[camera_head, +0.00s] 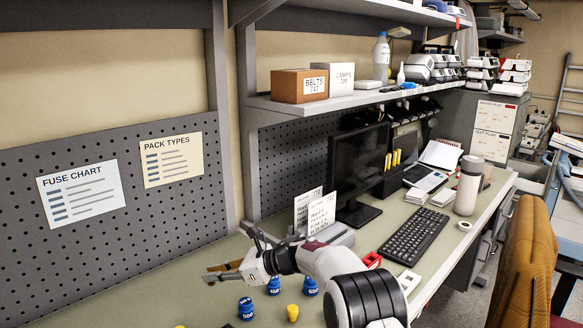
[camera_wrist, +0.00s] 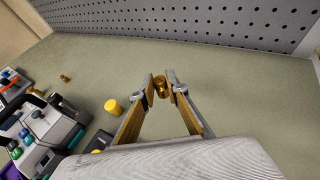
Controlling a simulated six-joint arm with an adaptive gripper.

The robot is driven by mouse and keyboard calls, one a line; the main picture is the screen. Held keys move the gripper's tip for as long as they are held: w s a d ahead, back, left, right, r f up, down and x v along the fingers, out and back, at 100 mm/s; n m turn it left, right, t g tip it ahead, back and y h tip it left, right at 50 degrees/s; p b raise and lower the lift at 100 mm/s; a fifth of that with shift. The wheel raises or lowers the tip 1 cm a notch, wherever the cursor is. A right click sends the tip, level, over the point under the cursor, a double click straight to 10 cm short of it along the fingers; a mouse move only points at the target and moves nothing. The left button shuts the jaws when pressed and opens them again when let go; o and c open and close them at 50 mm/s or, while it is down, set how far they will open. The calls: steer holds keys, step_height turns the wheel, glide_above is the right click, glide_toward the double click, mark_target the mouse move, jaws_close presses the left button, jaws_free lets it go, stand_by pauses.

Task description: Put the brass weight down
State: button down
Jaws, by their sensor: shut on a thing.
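My gripper (camera_head: 214,273) reaches over the green bench top at the left of the head view. In the wrist view my gripper (camera_wrist: 160,84) is shut on a small brass weight (camera_wrist: 160,88), pinched between the two fingertips. The weight appears over the bench top; whether it touches the surface I cannot tell. In the head view I cannot make the weight out at the fingertips. Another small brass-coloured piece (camera_wrist: 65,78) lies on the bench, left of the gripper in the wrist view.
Blue labelled weights (camera_head: 245,308) and a yellow one (camera_head: 292,313) stand near my arm; the yellow one (camera_wrist: 111,107) is left of the fingers in the wrist view. A grey pegboard (camera_wrist: 200,20) rises behind. The bench top (camera_wrist: 235,90) right of the fingers is clear.

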steer(key=w+d+r+m+t+h, duration=0.2)
steer(key=d+m+t, duration=0.1)
steer(key=d, duration=0.6)
steer(key=w+d+r+m+t+h, duration=0.1)
steer(key=w+d+m+t+h, duration=0.2)
steer(key=d, duration=0.6)
steer(key=s+d+r+m+t+h, duration=0.1)
steer(key=s+d+m+t+h, duration=0.15)
steer(key=d, duration=0.65)
steer(key=s+d+r+m+t+h, duration=0.1)
steer(key=s+d+m+h, duration=0.15)
steer(key=d, duration=0.75)
steer(key=s+d+r+m+h, duration=0.1)
steer(key=s+d+m+h, duration=0.2)
steer(key=s+d, duration=0.5)
steer(key=s+d+r+m+h, duration=0.1)
steer(key=s+d+m+h, duration=0.15)
steer(key=s+d, duration=0.55)
steer(key=s+d+r+m+g+h, duration=0.1)
steer(key=s+d+r+m+h, duration=0.2)
steer(key=s+d, duration=0.5)
steer(key=s+d+r+m+g+h, duration=0.1)
steer(key=s+d+r+m+h, duration=0.2)
steer(key=s+d, duration=0.6)
steer(key=shift+s+r+m, duration=0.4)
steer(key=shift+s+m, duration=0.05)
steer(key=shift+s, duration=0.1)
steer(key=shift+a, duration=0.1)
